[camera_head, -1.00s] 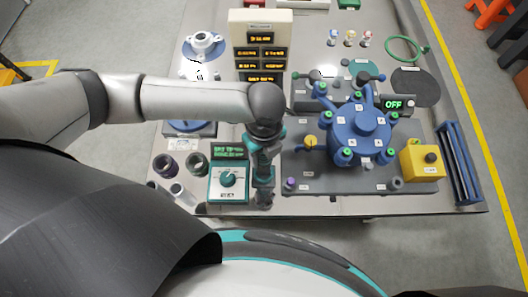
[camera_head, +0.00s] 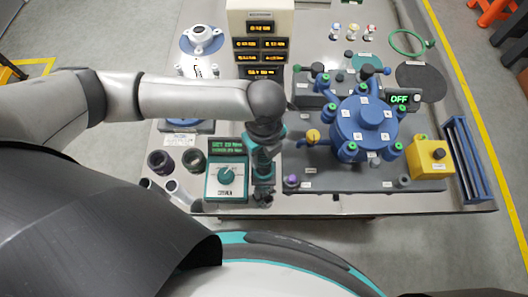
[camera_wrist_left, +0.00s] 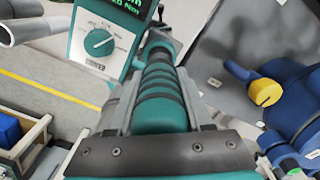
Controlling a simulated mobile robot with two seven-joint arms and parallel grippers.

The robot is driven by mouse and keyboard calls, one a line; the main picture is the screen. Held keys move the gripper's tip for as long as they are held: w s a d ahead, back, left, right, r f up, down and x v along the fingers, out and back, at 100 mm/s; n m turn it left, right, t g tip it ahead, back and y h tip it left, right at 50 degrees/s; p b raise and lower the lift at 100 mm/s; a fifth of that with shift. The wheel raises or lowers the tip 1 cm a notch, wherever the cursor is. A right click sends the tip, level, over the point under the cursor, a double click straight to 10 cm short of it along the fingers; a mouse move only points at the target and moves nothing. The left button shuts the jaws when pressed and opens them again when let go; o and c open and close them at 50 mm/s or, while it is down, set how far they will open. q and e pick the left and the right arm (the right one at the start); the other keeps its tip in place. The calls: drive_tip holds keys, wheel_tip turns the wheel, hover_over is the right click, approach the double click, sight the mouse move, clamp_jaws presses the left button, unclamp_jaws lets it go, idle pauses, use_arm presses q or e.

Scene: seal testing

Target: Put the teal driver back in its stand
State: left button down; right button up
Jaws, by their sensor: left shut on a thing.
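My left gripper (camera_head: 263,160) is shut on the teal driver, just right of the teal torque controller (camera_head: 226,176) with its dial and green display. In the left wrist view the driver (camera_wrist_left: 160,108) is a teal barrel with dark rings, lying between the two fingers. Its far end narrows to a dark part beside the controller (camera_wrist_left: 102,40). In the head view the arm and gripper hide most of the driver. I cannot pick out the driver's stand for certain; it may be hidden by the gripper. My right gripper is not in view.
Dark cups (camera_head: 192,160) and grey tubes (camera_head: 172,187) stand left of the controller. Right of the gripper is a dark plate (camera_head: 330,182) with a blue fixture (camera_head: 362,125), a yellow knob (camera_head: 313,136) and a yellow box (camera_head: 430,158). A display tower (camera_head: 261,20) stands behind.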

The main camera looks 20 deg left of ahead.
use_arm(q)
drive_tip(key=shift+f, duration=0.2)
drive_tip(key=shift+f, duration=0.15)
drive_tip(key=shift+c, duration=1.2)
unclamp_jaws()
drive_tip(key=shift+r+p, duration=2.5)
drive_tip(key=shift+p, duration=0.5)
